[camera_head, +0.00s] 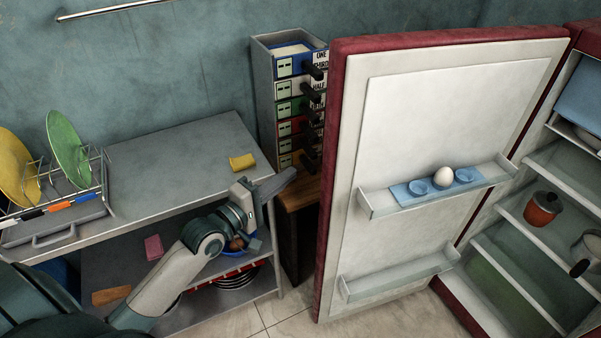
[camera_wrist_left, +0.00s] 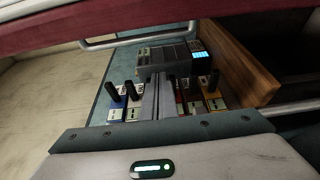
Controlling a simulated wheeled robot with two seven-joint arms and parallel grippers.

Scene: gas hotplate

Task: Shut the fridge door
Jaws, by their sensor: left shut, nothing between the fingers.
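The fridge door (camera_head: 430,110) stands wide open, with its white inner face towards me and its red outer edge on the left. Two door shelves show on it. The open fridge body (camera_head: 590,40) is at the far right. My left gripper (camera_head: 285,181) is left of the door's free edge, apart from it in the picture; the depth gap is hard to judge. It is shut and empty, and its fingers show in the left wrist view (camera_wrist_left: 159,95). A dark red strip crosses the top of that view, likely the door (camera_wrist_left: 100,22). My right gripper is not in view.
A drawer tower (camera_head: 264,75) stands behind the door's free edge. A grey bench (camera_head: 180,160) with a dish rack is at left. The upper door shelf (camera_head: 380,205) holds an egg (camera_head: 443,177) in a blue holder. A red pot (camera_head: 541,210) sits inside the fridge.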

